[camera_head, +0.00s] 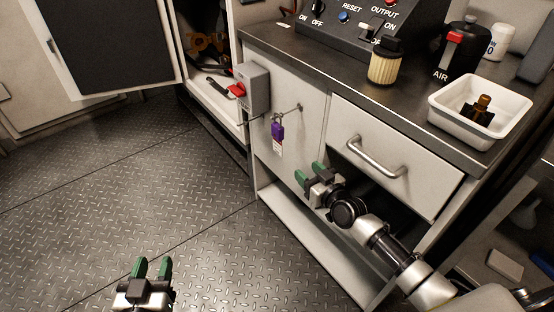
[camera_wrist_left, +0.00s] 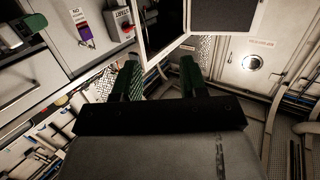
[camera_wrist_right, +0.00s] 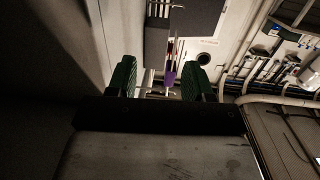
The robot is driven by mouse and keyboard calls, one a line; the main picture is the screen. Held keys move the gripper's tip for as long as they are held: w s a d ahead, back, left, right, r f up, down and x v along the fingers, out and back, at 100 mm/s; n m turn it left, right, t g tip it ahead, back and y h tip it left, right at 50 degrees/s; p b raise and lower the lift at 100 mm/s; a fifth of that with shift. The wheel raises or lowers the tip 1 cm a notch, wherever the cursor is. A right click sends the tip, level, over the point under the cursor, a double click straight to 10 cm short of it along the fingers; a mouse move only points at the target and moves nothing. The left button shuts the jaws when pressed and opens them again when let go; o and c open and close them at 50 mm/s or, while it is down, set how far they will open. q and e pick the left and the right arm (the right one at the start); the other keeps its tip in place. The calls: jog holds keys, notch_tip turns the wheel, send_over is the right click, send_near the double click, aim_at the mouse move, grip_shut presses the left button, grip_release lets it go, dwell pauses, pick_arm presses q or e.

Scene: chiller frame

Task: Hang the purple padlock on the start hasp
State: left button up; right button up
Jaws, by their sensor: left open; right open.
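The purple padlock (camera_head: 277,132) hangs with a white tag from a thin rod on the front of the cabinet. It also shows in the left wrist view (camera_wrist_left: 85,27) and, small, between my right fingers in the right wrist view (camera_wrist_right: 170,76). A grey box with a red part (camera_head: 253,88), to the left of the padlock, also shows in the left wrist view (camera_wrist_left: 122,22); I cannot make out the hasp itself. My right gripper (camera_head: 309,173) is open and empty, below and right of the padlock, apart from it. My left gripper (camera_head: 152,268) is open and empty over the floor.
The cabinet has a drawer with a bar handle (camera_head: 376,156) beside my right arm. On the counter are a control panel (camera_head: 355,24), a ribbed filter (camera_head: 384,66), a black AIR canister (camera_head: 462,48) and a white tray (camera_head: 442,119). The floor (camera_head: 110,190) at left is clear.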

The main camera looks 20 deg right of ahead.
aim_at(282, 135)
jog(key=w+a+r+b, duration=0.1)
jog(key=r, duration=0.1)
jog(key=w+a+r+t+y+b, duration=0.1)
jog(key=w+r, duration=0.1)
jog(key=w+a+r+n+t+y+b, duration=0.1)
jog(key=r, duration=0.2)
jog(key=shift+w+a+r, duration=0.1)
jog(key=shift+w+a, duration=0.15)
jog(key=shift+w, duration=0.15)
jog(key=shift+b+x, duration=0.45)
jog(key=shift+x, duration=0.5)
jog(key=b+x, duration=0.1)
jog(key=x, duration=0.2)
jog(key=shift+w+a, duration=0.15)
jog(key=shift+a, duration=0.05)
jog(key=shift+w+a, duration=0.15)
jog(key=shift+w, duration=0.3)
pick_arm(q)
jog(key=s+r+t+h, duration=0.1)
jog(key=s+r+t, duration=0.2)
jog(key=r, duration=0.4)
jog(key=s+r+t+h, duration=0.2)
jog(key=r+t, duration=0.4)
jog(key=r, duration=0.1)
jog(key=shift+s+r, duration=0.15)
jog(key=shift+s, duration=0.25)
pick_arm(e)
jog(key=shift+c, duration=0.5)
jog(key=shift+r, duration=0.1)
grip_shut()
